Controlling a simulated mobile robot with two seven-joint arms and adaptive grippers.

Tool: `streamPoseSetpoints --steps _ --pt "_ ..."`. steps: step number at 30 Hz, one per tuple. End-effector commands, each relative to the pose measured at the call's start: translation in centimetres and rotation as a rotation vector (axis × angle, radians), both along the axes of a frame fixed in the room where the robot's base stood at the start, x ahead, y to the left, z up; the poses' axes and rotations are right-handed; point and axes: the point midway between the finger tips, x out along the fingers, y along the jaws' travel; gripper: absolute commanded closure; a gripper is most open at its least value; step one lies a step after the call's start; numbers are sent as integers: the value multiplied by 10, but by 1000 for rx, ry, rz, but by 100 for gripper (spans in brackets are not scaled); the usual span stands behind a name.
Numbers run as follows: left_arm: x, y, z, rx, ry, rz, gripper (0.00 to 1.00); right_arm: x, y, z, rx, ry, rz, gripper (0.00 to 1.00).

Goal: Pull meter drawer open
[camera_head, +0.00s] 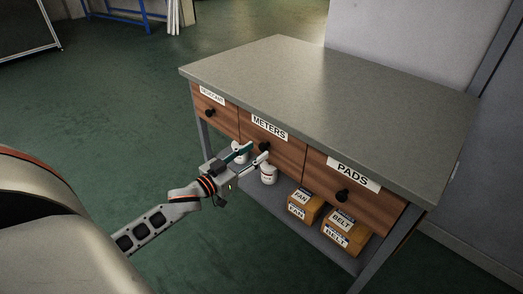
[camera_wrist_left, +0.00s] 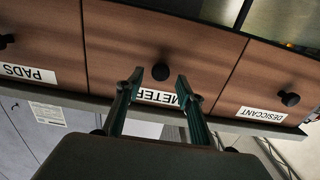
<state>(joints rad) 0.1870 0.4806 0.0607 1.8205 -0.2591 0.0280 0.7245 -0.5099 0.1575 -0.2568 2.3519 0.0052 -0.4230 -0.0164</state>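The meter drawer (camera_head: 285,148) is the middle wooden drawer under the grey bench top, labelled METERS, and its front looks flush with its neighbours. Its round black knob (camera_wrist_left: 161,72) shows in the left wrist view, just beyond and between my fingertips. In the head view the knob (camera_head: 265,146) is beside the fingertips. My left gripper (camera_head: 248,152) is open in front of this drawer; its two fingers (camera_wrist_left: 159,88) are apart with nothing between them. Whether a finger touches the knob I cannot tell. My right gripper is not in view.
The DESICCANT drawer (camera_head: 216,110) is to the left and the PADS drawer (camera_head: 351,190) to the right, each with a black knob. A lower shelf (camera_head: 329,248) holds white jars (camera_head: 268,174) and FAN and BELT boxes (camera_head: 342,232). The bench top (camera_head: 330,85) is bare.

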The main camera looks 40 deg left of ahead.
Motion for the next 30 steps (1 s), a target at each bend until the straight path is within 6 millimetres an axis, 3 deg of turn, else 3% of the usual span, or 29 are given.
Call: streamPoseSetpoints --steps 7,17,18,22,30 --pt "23 -2 -2 0 2 0 62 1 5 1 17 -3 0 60" --pt "27 -3 -1 0 2 0 62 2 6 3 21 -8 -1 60" --pt "27 -3 -1 0 2 -1 65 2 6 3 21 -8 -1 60" --pt "27 -3 -1 0 2 -1 99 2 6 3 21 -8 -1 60" --pt "25 -3 0 0 1 -1 100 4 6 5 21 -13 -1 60"
